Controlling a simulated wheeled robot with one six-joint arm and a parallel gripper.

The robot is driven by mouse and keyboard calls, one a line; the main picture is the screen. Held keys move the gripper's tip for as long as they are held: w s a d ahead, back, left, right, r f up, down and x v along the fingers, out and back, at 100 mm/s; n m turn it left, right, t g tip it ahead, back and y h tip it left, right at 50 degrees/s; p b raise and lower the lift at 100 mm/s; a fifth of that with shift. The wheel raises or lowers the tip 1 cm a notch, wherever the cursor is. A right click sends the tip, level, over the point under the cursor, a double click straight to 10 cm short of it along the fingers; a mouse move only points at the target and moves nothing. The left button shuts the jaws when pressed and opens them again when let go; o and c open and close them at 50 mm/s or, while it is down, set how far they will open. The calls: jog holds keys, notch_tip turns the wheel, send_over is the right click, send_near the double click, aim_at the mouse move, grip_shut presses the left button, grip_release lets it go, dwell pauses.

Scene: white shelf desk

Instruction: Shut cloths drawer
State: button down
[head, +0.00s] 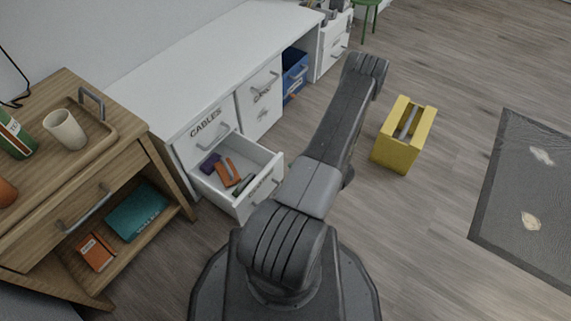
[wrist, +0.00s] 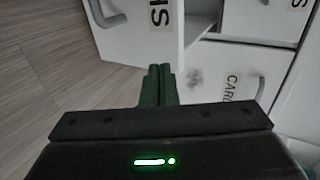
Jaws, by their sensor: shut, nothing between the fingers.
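The cloths drawer (head: 236,205) is the lower drawer under the one marked CABLES (head: 205,140), and it stands pulled out. Orange, purple and dark items lie inside it. Its front label is hard to read in the head view. In the wrist view the open drawer's front (wrist: 130,30) shows at the top, with a handle and part of a label. My gripper (wrist: 158,72) is shut and empty, its fingertips just below that drawer front in the picture; I cannot tell whether they touch it.
A shut drawer with a CARD label (wrist: 225,95) is beside the open one. A wooden side table (head: 100,150) stands at left, close to the drawer. A yellow box (head: 402,135) and a grey rug (head: 525,190) lie on the floor at right. Floor between desk and rug is mostly free.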

aim_at(278, 160)
jog(key=shift+w+a+f+b, duration=0.1)
jog(key=shift+w+a+b, duration=0.2)
jog(key=shift+w+a, duration=0.5)
jog(key=shift+w+a+f+b, duration=0.1)
jog(key=shift+w+a+b, duration=0.3)
jog(key=shift+a, duration=0.65)
jog(key=shift+w+a+r, duration=0.1)
jog(key=shift+w, duration=0.05)
